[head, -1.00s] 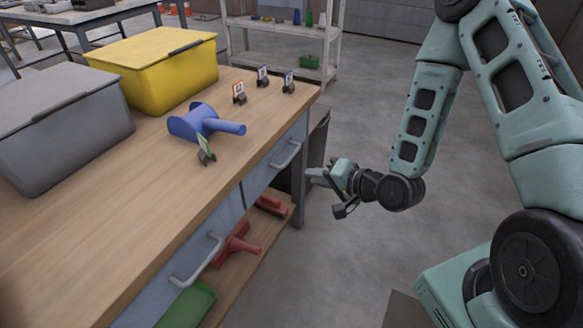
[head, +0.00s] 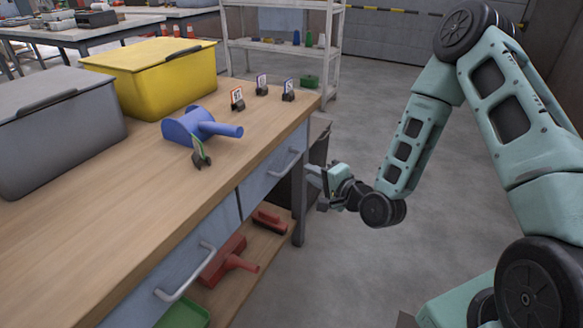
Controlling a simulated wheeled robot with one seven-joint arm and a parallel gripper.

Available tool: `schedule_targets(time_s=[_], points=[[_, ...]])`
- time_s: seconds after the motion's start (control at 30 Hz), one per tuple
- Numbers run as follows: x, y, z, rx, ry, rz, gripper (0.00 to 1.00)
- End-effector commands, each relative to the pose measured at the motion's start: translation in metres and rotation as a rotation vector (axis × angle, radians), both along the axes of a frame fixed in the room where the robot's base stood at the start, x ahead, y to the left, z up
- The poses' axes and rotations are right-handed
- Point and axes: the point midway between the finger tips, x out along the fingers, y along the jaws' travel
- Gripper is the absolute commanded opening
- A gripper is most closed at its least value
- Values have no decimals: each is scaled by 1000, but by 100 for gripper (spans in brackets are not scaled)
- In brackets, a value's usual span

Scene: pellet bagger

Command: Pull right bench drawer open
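The right bench drawer (head: 262,181) is the farther of two blue-grey drawers under the wooden bench top. Its front looks flush with the bench, so it appears closed. Its pale bar handle (head: 286,165) is in plain view. My gripper (head: 313,177) is beside the bench's far right leg, just right of the handle in the picture, and looks apart from it. The gripper is small and side-on, so I cannot make out a gap between its fingers. Nothing shows in it.
The nearer drawer has its own handle (head: 187,273). A blue scoop (head: 190,127), a yellow bin (head: 160,75), a grey bin (head: 50,135) and small card holders stand on the bench (head: 60,245). A lower shelf holds red tools (head: 228,262). The floor right of the bench is open.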

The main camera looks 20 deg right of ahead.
Motion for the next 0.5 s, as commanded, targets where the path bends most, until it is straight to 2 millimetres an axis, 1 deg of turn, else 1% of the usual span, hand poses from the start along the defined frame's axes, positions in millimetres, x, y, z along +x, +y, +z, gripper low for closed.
schedule_targets(time_s=[0.03,0.1,0.3,0.4,0.5], points=[[11,4,-1,0,-4,1,20],[24,9,-5,-2,-4,1,20],[59,21,-12,-1,-3,1,20],[71,26,-15,-1,-1,0,20],[80,29,-17,0,-1,-1,20]])
